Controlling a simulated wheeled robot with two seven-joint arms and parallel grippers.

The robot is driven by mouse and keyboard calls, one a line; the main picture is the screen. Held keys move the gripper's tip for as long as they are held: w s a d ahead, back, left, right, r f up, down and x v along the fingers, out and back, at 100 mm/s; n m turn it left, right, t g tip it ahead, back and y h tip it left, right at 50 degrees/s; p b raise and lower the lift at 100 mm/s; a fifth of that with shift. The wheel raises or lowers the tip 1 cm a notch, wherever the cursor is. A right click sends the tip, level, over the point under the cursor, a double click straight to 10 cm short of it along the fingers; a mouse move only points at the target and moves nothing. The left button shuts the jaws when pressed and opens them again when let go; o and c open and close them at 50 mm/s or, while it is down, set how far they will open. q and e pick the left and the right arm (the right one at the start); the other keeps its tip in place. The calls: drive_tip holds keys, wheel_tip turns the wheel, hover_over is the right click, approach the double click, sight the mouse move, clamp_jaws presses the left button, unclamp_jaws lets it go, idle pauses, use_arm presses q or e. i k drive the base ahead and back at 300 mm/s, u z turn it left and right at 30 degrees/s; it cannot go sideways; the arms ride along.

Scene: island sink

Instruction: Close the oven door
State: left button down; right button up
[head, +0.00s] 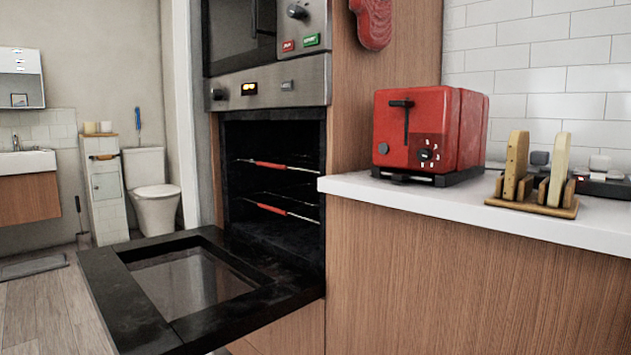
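The oven (270,175) is built into a wooden cabinet in the middle of the head view. Its black door (135,315) is folded down and lies about level, sticking out toward the lower left, with a glass window (190,283) in it. The dark cavity is exposed and holds two racks with red front strips (270,165). The door's outer side and any handle are hidden. Neither of my grippers shows in the head view.
A white counter (480,207) over a wooden cabinet stands right of the oven, with a red toaster (428,132) and a wooden holder (535,204) on it. A microwave (235,38) is above the oven. Open floor (45,305) lies left of the door.

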sight(200, 291)
drive_tip(key=u, duration=0.45)
drive_tip(key=i, duration=0.95)
